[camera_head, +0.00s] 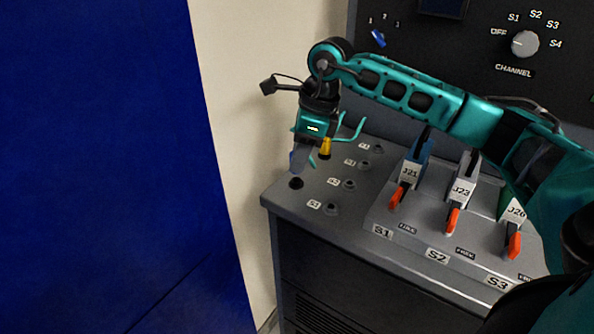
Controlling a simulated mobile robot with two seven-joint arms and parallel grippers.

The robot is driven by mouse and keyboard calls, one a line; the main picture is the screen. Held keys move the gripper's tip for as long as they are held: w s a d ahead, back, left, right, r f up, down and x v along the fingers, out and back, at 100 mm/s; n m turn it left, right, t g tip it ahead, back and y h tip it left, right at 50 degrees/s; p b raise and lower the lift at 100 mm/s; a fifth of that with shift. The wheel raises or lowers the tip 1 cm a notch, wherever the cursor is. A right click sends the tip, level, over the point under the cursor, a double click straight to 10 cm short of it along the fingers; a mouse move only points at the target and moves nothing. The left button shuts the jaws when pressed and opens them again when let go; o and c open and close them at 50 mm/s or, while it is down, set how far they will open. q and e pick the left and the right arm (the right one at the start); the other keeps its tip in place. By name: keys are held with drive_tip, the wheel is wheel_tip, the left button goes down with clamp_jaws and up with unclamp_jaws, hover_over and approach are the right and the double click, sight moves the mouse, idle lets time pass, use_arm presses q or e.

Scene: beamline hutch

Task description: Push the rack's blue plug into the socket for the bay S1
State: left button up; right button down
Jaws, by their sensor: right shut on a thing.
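My right gripper (305,158) hangs over the left part of the grey console top, pointing down. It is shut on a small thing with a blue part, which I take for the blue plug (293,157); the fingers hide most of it. A dark round spot (296,183) lies just below it on the console. The socket labelled S1 (332,208) is an empty dark ring, to the right of and nearer than the held plug. A yellow plug (325,148) stands just right of the gripper. My left gripper is not in view.
More sockets (349,185) run in a row to the back right. Several levers with orange tips (397,197) stand on a raised plate to the right. A black panel with a channel knob (525,43) rises behind. A blue wall (95,150) is at left.

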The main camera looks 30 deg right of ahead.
drive_tip(key=shift+w+a+p+v, duration=0.1)
drive_tip(key=shift+a+p+v, duration=0.05)
drive_tip(key=shift+p+v, duration=0.65)
drive_tip(key=shift+w+a+p+v, duration=0.2)
drive_tip(key=shift+p+v, duration=0.25)
drive_tip(key=shift+v, duration=0.55)
drive_tip(key=shift+w+a+p+v, duration=0.1)
drive_tip(key=shift+a+p+v, duration=0.05)
drive_tip(key=shift+p+v, duration=0.6)
drive_tip(key=shift+r, duration=0.25)
drive_tip(key=shift+s, duration=0.1)
